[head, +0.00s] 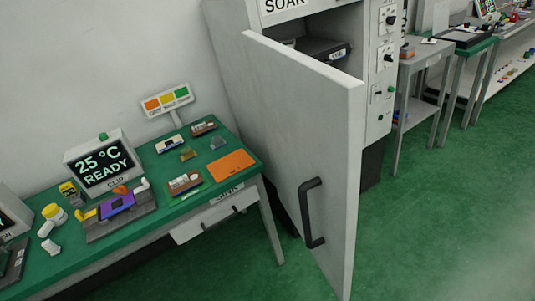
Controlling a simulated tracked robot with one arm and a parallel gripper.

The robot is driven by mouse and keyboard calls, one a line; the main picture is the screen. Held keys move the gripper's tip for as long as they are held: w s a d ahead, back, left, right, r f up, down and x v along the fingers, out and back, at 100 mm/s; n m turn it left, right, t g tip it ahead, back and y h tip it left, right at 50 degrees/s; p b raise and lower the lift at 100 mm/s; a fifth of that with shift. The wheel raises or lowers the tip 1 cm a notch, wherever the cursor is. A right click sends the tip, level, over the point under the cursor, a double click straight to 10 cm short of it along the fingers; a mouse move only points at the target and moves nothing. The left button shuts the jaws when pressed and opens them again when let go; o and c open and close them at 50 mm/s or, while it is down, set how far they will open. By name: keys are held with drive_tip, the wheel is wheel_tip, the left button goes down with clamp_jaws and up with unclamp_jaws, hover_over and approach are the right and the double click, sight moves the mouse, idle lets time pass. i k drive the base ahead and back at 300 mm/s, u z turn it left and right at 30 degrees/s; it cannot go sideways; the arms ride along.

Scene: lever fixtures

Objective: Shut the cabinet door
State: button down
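The cabinet door (305,140) is a light grey panel that stands ajar, swung out toward me from the grey cabinet (347,22). A black bar handle (311,213) is on the lower part of the door's outer face. Above the door's top edge, part of the cabinet's inside shows, with a dark tray (322,48) in it. The door hides most of the inside. The cabinet carries a sign reading "SOAK" at its top. My gripper is not in view.
A green-topped bench (222,180) with a "25 °C READY" display (101,164) and small parts stands left of the door. A control panel (385,60) with knobs is on the cabinet's right side. The green floor (440,220) is clear at right.

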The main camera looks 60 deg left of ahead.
sight(312, 111)
drive_tip(key=u, duration=1.35)
drive_tip(key=k, duration=0.55)
drive_tip(key=z, duration=0.55)
drive_tip(key=i, duration=0.6)
drive_tip(key=u, duration=0.7)
